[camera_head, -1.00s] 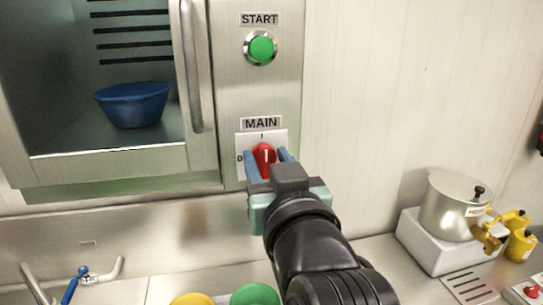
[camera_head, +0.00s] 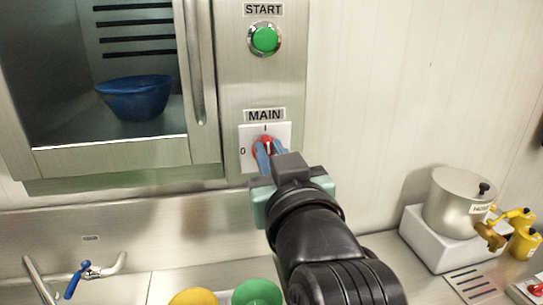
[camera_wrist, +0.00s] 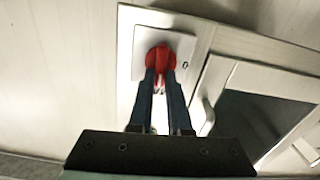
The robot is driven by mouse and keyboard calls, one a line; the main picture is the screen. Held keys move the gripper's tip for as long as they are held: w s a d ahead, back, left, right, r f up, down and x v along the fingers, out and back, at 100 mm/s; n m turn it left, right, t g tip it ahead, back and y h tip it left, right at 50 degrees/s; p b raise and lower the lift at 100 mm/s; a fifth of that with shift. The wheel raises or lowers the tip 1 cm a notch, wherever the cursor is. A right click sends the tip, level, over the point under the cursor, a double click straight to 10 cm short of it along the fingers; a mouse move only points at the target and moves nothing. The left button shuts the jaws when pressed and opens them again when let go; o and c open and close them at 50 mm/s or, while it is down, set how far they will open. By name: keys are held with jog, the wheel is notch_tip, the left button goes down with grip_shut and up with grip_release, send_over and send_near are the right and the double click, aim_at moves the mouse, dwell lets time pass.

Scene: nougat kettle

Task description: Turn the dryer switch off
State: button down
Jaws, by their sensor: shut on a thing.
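The dryer switch is a red rotary knob (camera_head: 264,142) on a white plate (camera_head: 283,132) under the MAIN label. The plate has a "0" at its left and an "I" at its top. The knob's pale mark seems to point up, toward the "I". My gripper (camera_head: 268,150) has its blue fingers closed on the knob's sides and hides its lower part. In the wrist view the fingers reach the red knob (camera_wrist: 160,55), one on each side of its grip, with the "0" to its right.
The green START button (camera_head: 265,39) is above the switch. The dryer door with its handle (camera_head: 196,70) is to the left, with a blue bowl (camera_head: 136,98) behind its window. A lidded pot (camera_head: 453,203) stands at lower right. Green (camera_head: 256,292) and yellow (camera_head: 192,298) bowls are below.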

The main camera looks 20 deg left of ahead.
jog(key=shift+s+a+f+n+b, duration=0.15)
jog(key=shift+f+n+b, duration=0.1)
jog(key=shift+n+b, duration=2.2)
jog(key=shift+s+a+f+n+b, duration=0.1)
jog(key=shift+a+f+n+b, duration=0.1)
jog(key=shift+n+b, duration=2.3)
jog(key=shift+s+a+f+n+b, duration=0.2)
jog(key=shift+n+b, duration=1.2)
jog(key=shift+n, duration=2.05)
jog(key=shift+w, duration=0.1)
jog(key=c, duration=0.9)
grip_release()
jog(key=shift+o, duration=0.2)
jog(key=shift+d, duration=0.1)
